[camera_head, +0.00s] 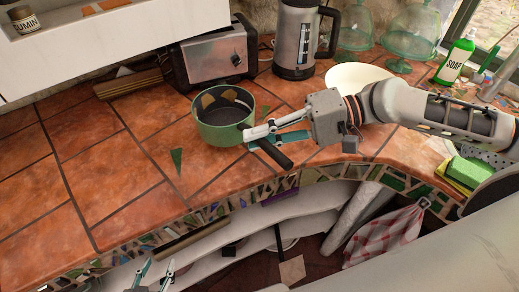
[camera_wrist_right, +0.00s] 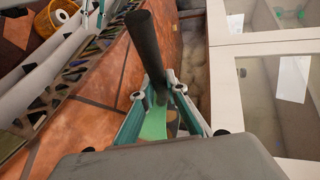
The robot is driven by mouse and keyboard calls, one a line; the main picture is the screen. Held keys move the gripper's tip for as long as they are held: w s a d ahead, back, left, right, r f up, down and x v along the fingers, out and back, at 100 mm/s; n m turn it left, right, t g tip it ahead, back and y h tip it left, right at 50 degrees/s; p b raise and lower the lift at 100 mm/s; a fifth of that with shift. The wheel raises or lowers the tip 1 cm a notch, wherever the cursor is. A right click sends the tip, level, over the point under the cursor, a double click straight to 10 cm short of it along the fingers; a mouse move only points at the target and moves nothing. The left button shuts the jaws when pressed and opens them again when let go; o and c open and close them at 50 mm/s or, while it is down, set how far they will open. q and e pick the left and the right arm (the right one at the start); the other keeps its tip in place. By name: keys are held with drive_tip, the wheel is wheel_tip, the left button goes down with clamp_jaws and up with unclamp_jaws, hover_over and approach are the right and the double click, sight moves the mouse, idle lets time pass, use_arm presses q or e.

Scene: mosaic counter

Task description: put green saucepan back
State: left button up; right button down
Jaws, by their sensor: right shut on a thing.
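The green saucepan (camera_head: 222,120) sits on the tiled counter in the head view, in front of the toaster. Its dark handle (camera_head: 272,155) points toward the front right. My right gripper (camera_head: 250,136) reaches in from the right and is shut on the saucepan at the handle's base. In the right wrist view, the fingers (camera_wrist_right: 158,100) close around the handle (camera_wrist_right: 146,50) near the green pan side (camera_wrist_right: 154,126). My left gripper (camera_head: 152,275) shows at the bottom edge, low in front of the counter, its two fingers apart with nothing between them.
A toaster (camera_head: 212,58) and a kettle (camera_head: 296,38) stand behind the saucepan. A cream plate (camera_head: 356,76) lies behind my right arm. A soap bottle (camera_head: 456,60) and a green sponge (camera_head: 474,170) are at the right. The left counter tiles (camera_head: 70,150) are clear. Shelves (camera_head: 230,236) lie below.

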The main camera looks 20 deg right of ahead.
drive_tip(key=shift+f, duration=1.9)
drive_tip(key=shift+b, duration=0.3)
drive_tip(key=shift+f, duration=0.2)
drive_tip(key=c, duration=2)
unclamp_jaws()
